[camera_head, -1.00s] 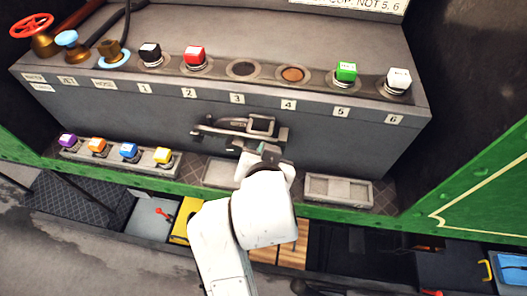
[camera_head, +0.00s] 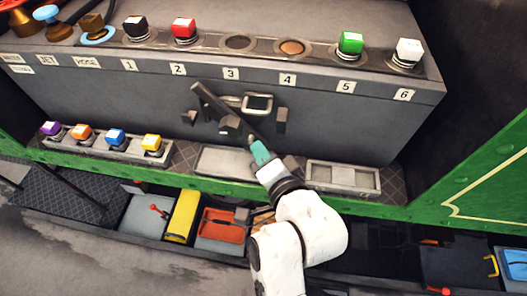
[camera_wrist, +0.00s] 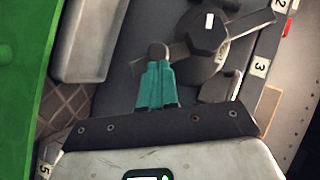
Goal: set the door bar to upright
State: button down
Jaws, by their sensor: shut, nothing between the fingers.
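The door bar (camera_head: 217,103) is a dark flat bar on the front of the grey box, below labels 2 to 4. It lies diagonally in the head view, upper end to the left and lower end to the right, turning about a hub (camera_head: 230,125). In the wrist view the hub (camera_wrist: 200,35) and bar (camera_wrist: 247,25) show near the top. My gripper (camera_head: 258,148) has teal fingers, shut and empty, beside the bar's lower right end. In the wrist view its fingertips (camera_wrist: 157,65) overlap a small knob at the bar's short end; I cannot tell whether they touch.
Brackets (camera_head: 281,120) and a metal handle (camera_head: 257,103) sit around the bar. Coloured cubes stand along the box top (camera_head: 330,60) and in a tray (camera_head: 100,147) at lower left. An empty tray (camera_head: 343,178) lies right of my gripper. A green rail (camera_head: 400,212) runs in front.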

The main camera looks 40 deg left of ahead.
jog(key=f+m+y+b, duration=0.1)
jog(key=s+a+f+m+y+b, duration=0.1)
jog(key=f+m+b, duration=0.1)
jog(key=shift+a+y, duration=0.2)
jog(key=shift+y, duration=0.2)
jog(key=shift+s+a+f+m+t+y+b, duration=0.25)
jog(key=shift+a+m+t+y+b, duration=0.2)
jog(key=shift+m+b, duration=0.45)
jog(key=shift+s+a+f+m+y+b, duration=0.1)
jog(key=shift+a+m+y+b, duration=0.2)
jog(key=shift+m+y+b, duration=0.15)
jog(key=shift+t, duration=0.25)
jog(key=b+v, duration=0.2)
jog(key=v, duration=0.8)
jog(key=shift+s+d, duration=0.15)
jog(key=shift+d, duration=0.25)
